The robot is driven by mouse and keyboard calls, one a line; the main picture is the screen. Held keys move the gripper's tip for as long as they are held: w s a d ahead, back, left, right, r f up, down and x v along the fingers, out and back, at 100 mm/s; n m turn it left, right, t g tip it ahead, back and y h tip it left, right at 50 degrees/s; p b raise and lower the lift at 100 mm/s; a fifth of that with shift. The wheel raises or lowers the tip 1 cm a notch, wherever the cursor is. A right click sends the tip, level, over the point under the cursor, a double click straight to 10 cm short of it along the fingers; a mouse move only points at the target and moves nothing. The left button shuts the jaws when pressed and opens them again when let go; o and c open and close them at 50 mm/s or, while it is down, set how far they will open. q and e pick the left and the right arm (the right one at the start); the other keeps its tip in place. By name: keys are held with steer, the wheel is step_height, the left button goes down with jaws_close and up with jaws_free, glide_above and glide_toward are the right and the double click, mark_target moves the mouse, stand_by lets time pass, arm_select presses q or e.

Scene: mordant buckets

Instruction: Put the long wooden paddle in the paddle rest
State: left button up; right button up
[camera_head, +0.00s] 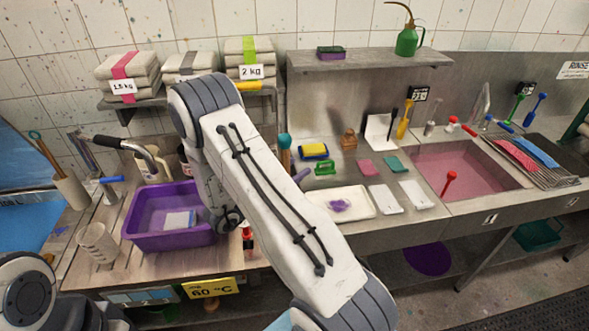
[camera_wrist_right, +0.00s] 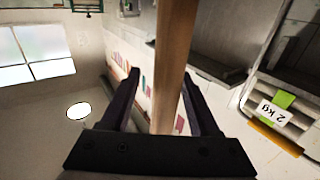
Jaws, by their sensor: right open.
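A long brown wooden shaft (camera_wrist_right: 175,50), which looks like the paddle, runs between the fingers of my right gripper (camera_wrist_right: 161,78) in the right wrist view. The fingers are open on either side of it, and I cannot tell whether they touch it. In the head view my right arm reaches over the counter, with the dark right gripper (camera_head: 232,217) partly hidden at the purple basin's right edge. A teal-tipped wooden handle (camera_head: 285,158) stands just right of the arm, its lower part hidden. I cannot make out the paddle rest for certain. My left gripper is out of view.
A purple basin (camera_head: 136,226) stands on the left counter with a beige cup (camera_head: 98,242) beside it. A crock (camera_head: 71,190) holding sticks is at far left. Labelled bundles lie on the shelf (camera_head: 135,103) above. A white tray (camera_head: 358,209) and a sink (camera_head: 450,163) are on the right.

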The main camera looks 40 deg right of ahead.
steer(key=a+b, duration=0.4)
steer(key=a, duration=0.8)
steer(key=shift+s, duration=0.25)
steer(key=shift+d+f, duration=0.1)
